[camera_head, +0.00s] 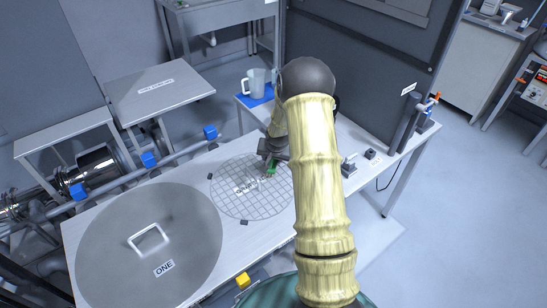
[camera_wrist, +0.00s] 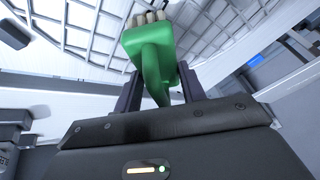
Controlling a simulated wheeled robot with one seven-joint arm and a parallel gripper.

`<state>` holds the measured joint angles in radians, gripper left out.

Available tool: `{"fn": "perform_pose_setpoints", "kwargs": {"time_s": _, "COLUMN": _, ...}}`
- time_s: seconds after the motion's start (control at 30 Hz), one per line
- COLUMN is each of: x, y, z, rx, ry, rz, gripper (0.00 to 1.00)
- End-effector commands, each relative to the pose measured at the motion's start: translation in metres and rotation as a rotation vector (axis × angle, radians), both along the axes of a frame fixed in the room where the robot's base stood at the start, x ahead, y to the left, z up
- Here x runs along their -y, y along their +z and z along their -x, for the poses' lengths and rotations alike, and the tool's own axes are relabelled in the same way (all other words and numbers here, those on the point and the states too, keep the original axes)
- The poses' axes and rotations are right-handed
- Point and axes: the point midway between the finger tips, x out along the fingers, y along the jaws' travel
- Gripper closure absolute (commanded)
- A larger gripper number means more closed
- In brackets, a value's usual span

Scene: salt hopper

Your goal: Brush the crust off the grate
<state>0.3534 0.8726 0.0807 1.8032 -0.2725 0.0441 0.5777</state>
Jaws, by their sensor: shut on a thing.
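The round wire grate (camera_head: 240,206) lies in the bench top, right of the big lid. Pale crust (camera_head: 244,186) shows as a whitish patch on its upper middle part. My gripper (camera_head: 273,160) is over the grate's upper right part. It is shut on a green brush (camera_wrist: 152,55), whose handle sits between the two dark fingers in the wrist view. The brush's pale bristles (camera_wrist: 150,17) point toward the grate, whose bars (camera_wrist: 90,28) show behind it. I cannot tell whether the bristles touch the bars. In the head view only a bit of the green brush (camera_head: 271,168) shows.
A large round grey lid (camera_head: 180,220) marked ONE, with a handle, lies on the left of the bench. A jug (camera_head: 256,83) stands on a blue mat behind. Small dark blocks (camera_head: 349,165) and a dark upright panel (camera_head: 365,75) are on the right.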

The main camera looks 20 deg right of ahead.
Motion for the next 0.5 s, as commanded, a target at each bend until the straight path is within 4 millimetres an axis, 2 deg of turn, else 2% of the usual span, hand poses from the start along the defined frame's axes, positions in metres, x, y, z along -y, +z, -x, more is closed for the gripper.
{"fn": "perform_pose_setpoints", "kwargs": {"time_s": 0.3, "x": -0.024, "y": -0.002, "z": 0.006, "rx": -0.007, "ry": 0.004, "rz": -0.002, "gripper": 0.85}}
{"fn": "perform_pose_setpoints", "kwargs": {"time_s": 0.5, "x": -0.034, "y": 0.000, "z": 0.008, "rx": -0.005, "ry": 0.001, "rz": -0.002, "gripper": 0.85}}
